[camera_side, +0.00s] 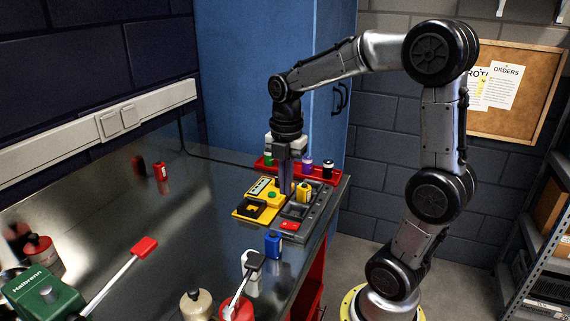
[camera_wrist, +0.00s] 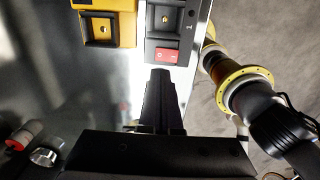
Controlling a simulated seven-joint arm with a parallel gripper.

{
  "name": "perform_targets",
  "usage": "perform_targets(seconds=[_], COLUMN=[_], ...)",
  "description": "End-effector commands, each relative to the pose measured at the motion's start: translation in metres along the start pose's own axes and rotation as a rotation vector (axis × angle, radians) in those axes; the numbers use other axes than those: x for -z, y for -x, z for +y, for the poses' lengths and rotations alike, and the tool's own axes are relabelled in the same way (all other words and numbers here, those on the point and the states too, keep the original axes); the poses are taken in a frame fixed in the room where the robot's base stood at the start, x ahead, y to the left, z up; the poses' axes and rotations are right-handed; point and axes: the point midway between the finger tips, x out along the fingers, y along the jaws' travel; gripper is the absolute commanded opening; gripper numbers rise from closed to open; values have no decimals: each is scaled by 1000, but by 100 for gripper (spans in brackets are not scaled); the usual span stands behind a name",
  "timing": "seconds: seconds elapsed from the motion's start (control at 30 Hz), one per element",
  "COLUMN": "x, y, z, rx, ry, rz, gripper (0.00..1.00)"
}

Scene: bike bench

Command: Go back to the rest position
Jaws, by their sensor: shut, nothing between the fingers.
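My gripper (camera_side: 286,190) points straight down over the far end of the bench, its fingers shut with nothing between them. In the side view the fingers stand in front of the gap between a yellow unit (camera_side: 246,211) and a grey tray (camera_side: 315,215); I cannot tell their height above these. The shut fingers (camera_wrist: 161,74) also show in the wrist view, below the grey tray's red switch (camera_wrist: 167,56). My arm is bent, with its forearm raised above the bench.
A red tray (camera_side: 338,178) with several small coloured cylinders lies behind the gripper, before a blue cabinet (camera_side: 245,65). A blue block (camera_side: 273,243) stands in front. Bottles and a green vise (camera_side: 45,295) occupy the near side. The left-middle bench top (camera_side: 190,220) is mostly clear.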

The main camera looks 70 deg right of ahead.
Motion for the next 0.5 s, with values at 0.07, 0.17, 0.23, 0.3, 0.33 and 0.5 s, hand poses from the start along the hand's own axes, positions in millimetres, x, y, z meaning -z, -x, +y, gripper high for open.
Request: perform_targets(seconds=[0.07,0.17,0.23,0.3,0.33,0.5], x=[0,0,0,0,0,13], y=[17,34,42,48,50,67], z=[2,2,2,2,2,3], rx=[-6,-5,-5,-4,-4,-40], ry=[0,0,0,0,0,44], rz=[-2,-1,-1,0,0,-13], gripper=[0,0,0,0,0,0])
